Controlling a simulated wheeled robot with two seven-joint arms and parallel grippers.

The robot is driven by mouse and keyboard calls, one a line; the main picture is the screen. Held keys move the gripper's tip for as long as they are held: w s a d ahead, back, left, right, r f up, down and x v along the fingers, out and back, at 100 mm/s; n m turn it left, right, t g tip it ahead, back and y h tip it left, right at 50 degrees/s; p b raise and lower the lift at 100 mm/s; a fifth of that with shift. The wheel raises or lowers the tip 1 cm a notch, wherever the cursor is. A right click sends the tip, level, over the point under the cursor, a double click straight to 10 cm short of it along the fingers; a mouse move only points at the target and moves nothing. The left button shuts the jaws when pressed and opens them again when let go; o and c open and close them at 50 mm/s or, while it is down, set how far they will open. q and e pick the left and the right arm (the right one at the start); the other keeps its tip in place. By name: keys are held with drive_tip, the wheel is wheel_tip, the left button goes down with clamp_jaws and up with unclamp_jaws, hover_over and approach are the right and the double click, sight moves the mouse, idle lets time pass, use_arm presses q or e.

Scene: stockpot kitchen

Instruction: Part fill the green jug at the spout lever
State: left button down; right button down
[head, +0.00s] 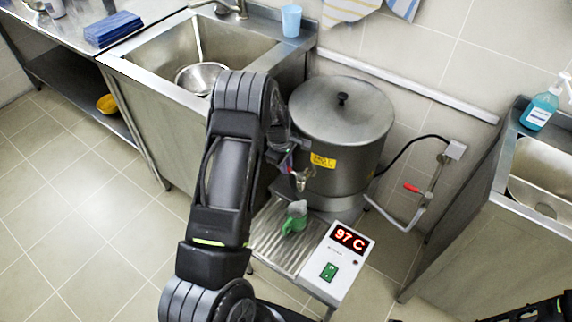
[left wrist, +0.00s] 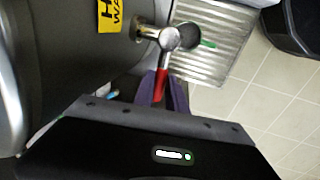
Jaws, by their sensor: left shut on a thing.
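The green jug (head: 294,217) stands on the ribbed drip tray (head: 270,238), below the spout (head: 299,180) of the large steel boiler (head: 340,125). Part of the jug's green also shows past the spout in the left wrist view (left wrist: 208,43). My left gripper (left wrist: 164,92) is shut on the red spout lever (left wrist: 162,82), with a finger on each side of it. In the head view my left arm partly hides that grip. I cannot tell whether water runs or how full the jug is.
A control box (head: 338,262) reading 97 C stands beside the drip tray. A sink with a steel bowl (head: 200,78) is left of the boiler. A pipe with a red valve handle (head: 412,188) is on its right. Open tiled floor lies at the left.

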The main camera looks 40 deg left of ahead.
idle(0.6)
use_arm(q)
drive_tip(key=s+n, duration=0.1)
drive_tip(key=n, duration=0.1)
drive_tip(key=n+p, duration=0.1)
drive_tip(key=s+d+n+y, duration=0.1)
drive_tip(key=n, duration=0.1)
drive_tip(key=shift+s+n, duration=0.3)
drive_tip(key=c, duration=1.4)
unclamp_jaws()
drive_tip(key=shift+o, duration=0.2)
drive_tip(key=v, duration=0.7)
drive_tip(key=shift+r, duration=0.4)
